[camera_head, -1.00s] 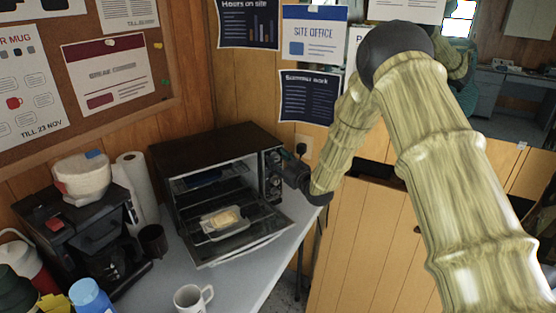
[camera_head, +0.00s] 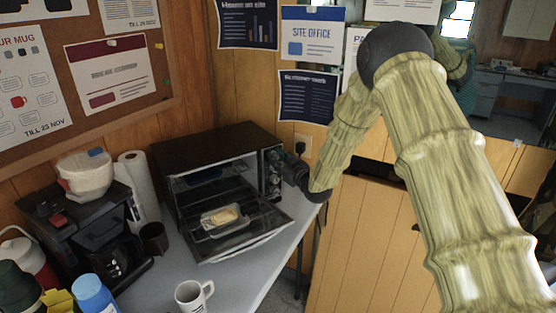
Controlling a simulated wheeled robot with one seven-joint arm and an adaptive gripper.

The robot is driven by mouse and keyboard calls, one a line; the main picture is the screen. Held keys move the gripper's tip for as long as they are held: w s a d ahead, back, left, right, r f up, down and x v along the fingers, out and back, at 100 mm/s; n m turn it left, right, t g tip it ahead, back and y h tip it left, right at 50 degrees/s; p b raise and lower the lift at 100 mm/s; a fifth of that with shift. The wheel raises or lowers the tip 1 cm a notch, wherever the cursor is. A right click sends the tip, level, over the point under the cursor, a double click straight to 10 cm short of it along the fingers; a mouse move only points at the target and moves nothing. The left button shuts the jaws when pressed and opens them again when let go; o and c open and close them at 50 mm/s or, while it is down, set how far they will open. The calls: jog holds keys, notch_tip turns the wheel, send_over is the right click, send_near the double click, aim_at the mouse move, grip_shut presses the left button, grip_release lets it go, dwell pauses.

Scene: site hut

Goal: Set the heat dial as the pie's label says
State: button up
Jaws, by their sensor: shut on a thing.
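The toaster oven (camera_head: 205,150) stands on the counter with its glass door (camera_head: 245,238) folded down open. The pie (camera_head: 224,214) sits in a light tray (camera_head: 212,231) inside, low and towards the front; no label on it is readable. The control panel with its dials (camera_head: 271,160) is on the oven's right front side. My gripper (camera_head: 287,174) is at this panel, beside the dials, at the right end of the oven. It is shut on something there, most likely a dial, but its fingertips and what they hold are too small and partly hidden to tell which.
A coffee maker (camera_head: 88,235), a paper towel roll (camera_head: 142,184) and a dark cup (camera_head: 154,238) stand left of the oven. A white mug (camera_head: 193,296) stands in front. A wall socket (camera_head: 302,146) with a plug is behind my gripper.

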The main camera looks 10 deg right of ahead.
jog(key=shift+r, duration=0.1)
jog(key=m+b, duration=0.2)
jog(key=m, duration=0.3)
jog(key=shift+w+d, duration=0.1)
jog(key=shift+r+m+b, duration=0.15)
jog(key=shift+m+b, duration=0.55)
jog(key=shift+m, duration=1.5)
jog(key=shift+d+r, duration=0.1)
jog(key=o, duration=1)
jog(key=shift+d, duration=0.1)
jog(key=shift+o, duration=0.2)
jog(key=shift+a+f, duration=0.2)
